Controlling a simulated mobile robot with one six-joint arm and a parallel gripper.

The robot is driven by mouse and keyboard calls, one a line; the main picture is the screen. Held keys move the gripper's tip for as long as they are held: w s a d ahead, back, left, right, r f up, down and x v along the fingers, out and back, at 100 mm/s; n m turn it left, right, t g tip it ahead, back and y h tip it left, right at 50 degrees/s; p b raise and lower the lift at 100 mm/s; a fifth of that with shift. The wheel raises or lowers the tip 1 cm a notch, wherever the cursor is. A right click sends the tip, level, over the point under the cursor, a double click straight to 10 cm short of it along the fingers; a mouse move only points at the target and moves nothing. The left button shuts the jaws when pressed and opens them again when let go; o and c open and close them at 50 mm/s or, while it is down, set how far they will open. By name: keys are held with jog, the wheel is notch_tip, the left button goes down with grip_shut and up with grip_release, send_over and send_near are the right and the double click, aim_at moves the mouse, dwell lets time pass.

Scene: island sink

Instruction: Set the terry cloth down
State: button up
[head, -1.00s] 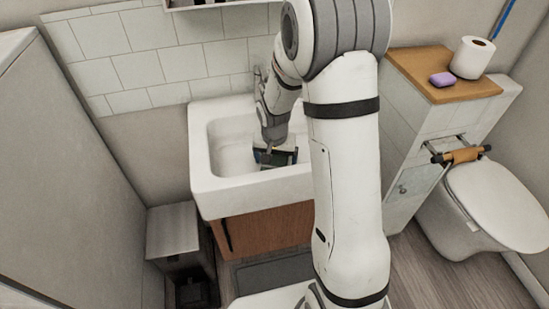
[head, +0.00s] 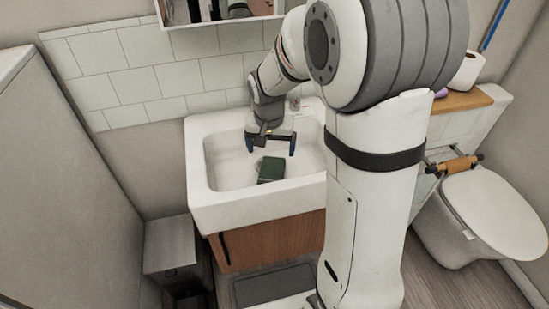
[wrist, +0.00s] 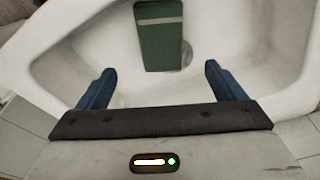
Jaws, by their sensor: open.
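The terry cloth (head: 271,169) is a dark green folded block with a pale stripe. It lies in the white sink basin (head: 228,160), apart from my gripper. In the wrist view the cloth (wrist: 160,42) shows at the top middle, beyond the fingertips, beside the drain. My gripper (head: 271,148) is open and empty above the cloth, its two blue fingers spread wide. In the wrist view the gripper (wrist: 158,75) has nothing between its fingers.
The sink's raised white rim (head: 250,217) surrounds the basin. A mirror (head: 215,10) hangs above the tiled back wall. A toilet (head: 495,205) and a wooden-topped ledge (head: 465,98) with a paper roll (head: 467,71) stand at right. A grey bin (head: 170,245) stands at lower left.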

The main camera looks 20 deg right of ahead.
jog(key=s+r+n, duration=0.2)
jog(key=s+r, duration=0.1)
jog(key=s, duration=0.7)
jog(key=s+r+n, duration=0.2)
jog(key=s+r, duration=0.2)
jog(key=s, duration=0.6)
jog(key=shift+d+r+t+y, duration=0.15)
jog(key=shift+d+t+y, duration=0.15)
jog(key=shift+w, duration=0.1)
notch_tip(320, 180, up, 6)
jog(key=p, duration=0.6)
jog(key=shift+s+r, duration=0.2)
jog(key=shift+r, duration=0.05)
